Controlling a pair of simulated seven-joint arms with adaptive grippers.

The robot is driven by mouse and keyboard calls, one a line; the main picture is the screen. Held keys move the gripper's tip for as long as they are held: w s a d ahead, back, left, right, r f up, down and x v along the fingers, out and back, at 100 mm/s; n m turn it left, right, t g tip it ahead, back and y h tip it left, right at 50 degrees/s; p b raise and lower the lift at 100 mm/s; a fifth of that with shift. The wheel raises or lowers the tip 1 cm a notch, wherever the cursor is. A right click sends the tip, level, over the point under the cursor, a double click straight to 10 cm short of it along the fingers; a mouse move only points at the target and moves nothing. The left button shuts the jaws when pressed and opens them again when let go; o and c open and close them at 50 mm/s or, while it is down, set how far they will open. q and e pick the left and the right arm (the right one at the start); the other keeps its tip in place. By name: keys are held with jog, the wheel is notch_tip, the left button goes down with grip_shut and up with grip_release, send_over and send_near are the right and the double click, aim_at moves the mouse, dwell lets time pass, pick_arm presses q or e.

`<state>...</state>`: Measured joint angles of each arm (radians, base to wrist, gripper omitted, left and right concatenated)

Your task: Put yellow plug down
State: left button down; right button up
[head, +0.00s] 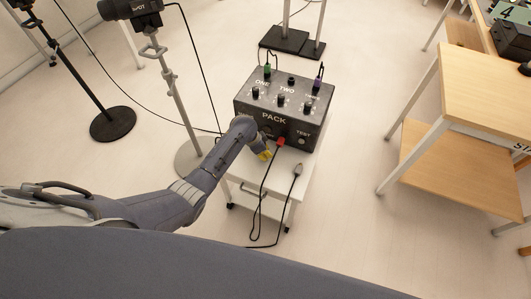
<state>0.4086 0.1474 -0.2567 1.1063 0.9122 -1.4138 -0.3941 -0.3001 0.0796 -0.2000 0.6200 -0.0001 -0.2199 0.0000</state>
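The yellow plug (265,155) shows at the tip of my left gripper (261,148), just in front of the dark box marked PACK (274,118). My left arm reaches in from the left, and its wrist hides part of the box's front. The gripper's fingers are small and partly hidden, but they appear closed on the plug. The plug is close to the top of the small white cart (287,183); I cannot tell whether it touches it. My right gripper is not in view.
A red plug (280,141) sits at the box's front, near TEST. A grey plug (297,170) on a black cable lies on the cart's front right. Green (267,69) and purple (317,82) plugs stand on the box top. A wooden table (480,85) is at right.

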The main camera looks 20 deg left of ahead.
pick_arm(q)
jog(key=shift+f, duration=0.1)
jog(key=c, duration=1.3)
grip_release()
jog(key=v, duration=1.2)
